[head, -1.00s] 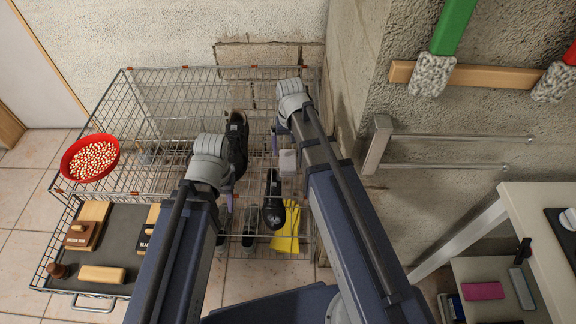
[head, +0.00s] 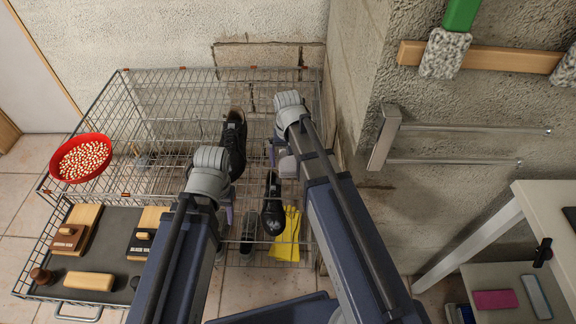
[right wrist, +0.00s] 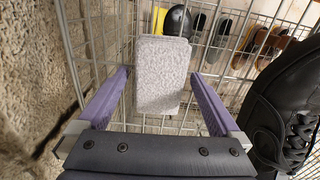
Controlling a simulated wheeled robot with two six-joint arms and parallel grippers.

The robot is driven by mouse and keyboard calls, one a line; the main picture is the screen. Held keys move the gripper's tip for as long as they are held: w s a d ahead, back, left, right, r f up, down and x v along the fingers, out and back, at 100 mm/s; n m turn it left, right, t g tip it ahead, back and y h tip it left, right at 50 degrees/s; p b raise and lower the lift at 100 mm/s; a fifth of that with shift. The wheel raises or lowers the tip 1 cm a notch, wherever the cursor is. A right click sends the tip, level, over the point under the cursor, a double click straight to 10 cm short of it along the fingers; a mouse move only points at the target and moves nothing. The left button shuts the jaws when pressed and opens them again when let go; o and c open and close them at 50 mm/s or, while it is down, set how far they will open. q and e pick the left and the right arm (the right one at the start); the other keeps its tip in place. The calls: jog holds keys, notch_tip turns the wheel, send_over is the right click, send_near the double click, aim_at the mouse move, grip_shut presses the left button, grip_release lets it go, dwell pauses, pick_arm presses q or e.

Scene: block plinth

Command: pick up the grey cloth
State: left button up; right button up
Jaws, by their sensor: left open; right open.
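The grey cloth (right wrist: 162,75), a folded pale grey pad, rests on the wire rack. In the right wrist view it lies between and ahead of the two purple fingers of my right gripper (right wrist: 160,82), with a small gap on each side. In the head view the cloth (head: 288,166) is partly hidden by my right arm, and my right gripper (head: 273,155) is mostly covered by its own wrist. My right gripper is open and empty. My left gripper (head: 228,205) is open, further left, below a black shoe, its fingers mostly hidden by its wrist.
The wire rack (head: 150,75) stands against the wall. It holds black shoes (head: 236,145) (head: 273,205) and a yellow cloth-like item (head: 287,236). A red bowl (head: 81,158) sits at left above a tray with brushes (head: 89,281). A wall rail (head: 460,161) and white table (head: 545,215) are at right.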

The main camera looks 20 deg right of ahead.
aim_at(288, 159)
jog(key=shift+c, duration=0.2)
jog(key=c, duration=1.4)
jog(key=shift+o, duration=0.2)
jog(key=shift+r, duration=0.2)
notch_tip(288, 159, up, 10)
jog(key=p, duration=1)
jog(key=shift+f, duration=0.1)
jog(key=o, duration=0.9)
jog(key=c, duration=0.7)
